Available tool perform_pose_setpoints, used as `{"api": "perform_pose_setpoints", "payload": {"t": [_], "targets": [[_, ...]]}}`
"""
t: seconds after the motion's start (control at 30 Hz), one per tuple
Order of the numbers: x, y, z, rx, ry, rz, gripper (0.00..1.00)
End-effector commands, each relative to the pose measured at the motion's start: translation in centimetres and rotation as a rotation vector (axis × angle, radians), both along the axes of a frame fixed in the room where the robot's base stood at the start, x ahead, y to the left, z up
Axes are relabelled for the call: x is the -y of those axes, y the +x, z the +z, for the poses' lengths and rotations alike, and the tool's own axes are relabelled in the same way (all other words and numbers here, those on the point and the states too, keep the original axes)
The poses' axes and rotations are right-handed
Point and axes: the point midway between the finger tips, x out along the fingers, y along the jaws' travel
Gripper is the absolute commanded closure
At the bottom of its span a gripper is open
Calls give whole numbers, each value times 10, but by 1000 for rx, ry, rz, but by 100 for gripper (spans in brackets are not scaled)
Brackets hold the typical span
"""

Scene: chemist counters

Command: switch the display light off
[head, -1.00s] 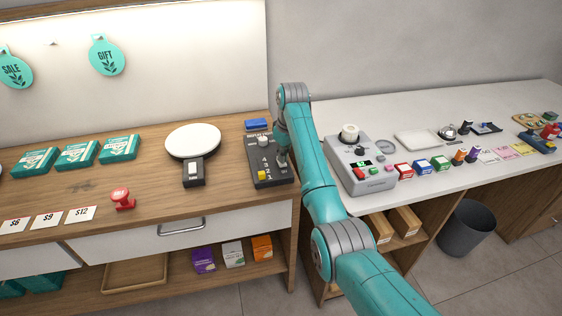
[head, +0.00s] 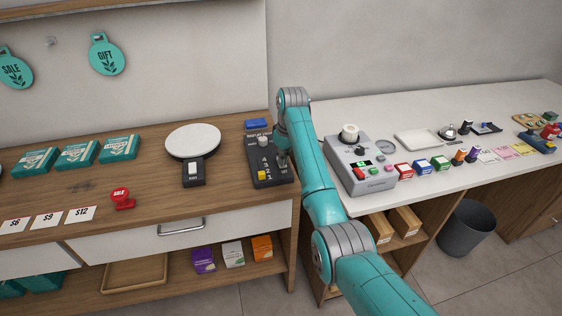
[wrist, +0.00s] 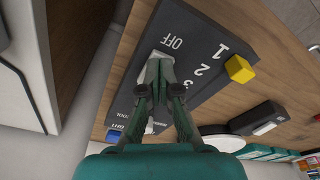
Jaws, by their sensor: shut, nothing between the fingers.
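The dark display light control box (head: 265,172) stands on the wooden counter. A pale rocker switch (wrist: 155,60) sits by the OFF mark, partly hidden by my fingers. My gripper (wrist: 160,62) is shut and empty, its tips at that switch; it also shows over the box's right side in the head view (head: 283,160). The strip under the upper shelf is dark and the wall below is dim.
A round white turntable (head: 193,140) with its own switch box stands left of the control box. A blue block (head: 256,123) lies behind it. A grey machine (head: 360,160) stands on the white counter to the right. A red stamp (head: 121,198) is near the front edge.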

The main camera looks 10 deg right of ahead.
Motion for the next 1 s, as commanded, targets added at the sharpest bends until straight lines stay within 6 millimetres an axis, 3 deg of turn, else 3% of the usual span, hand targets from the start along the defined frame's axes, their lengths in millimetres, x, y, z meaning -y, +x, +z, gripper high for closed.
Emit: {"api": "perform_pose_setpoints", "payload": {"t": [0.17, 1.0], "targets": [[0, 0, 2, 1, 1, 0, 100], [0, 0, 59, 1, 0, 0, 100]]}}
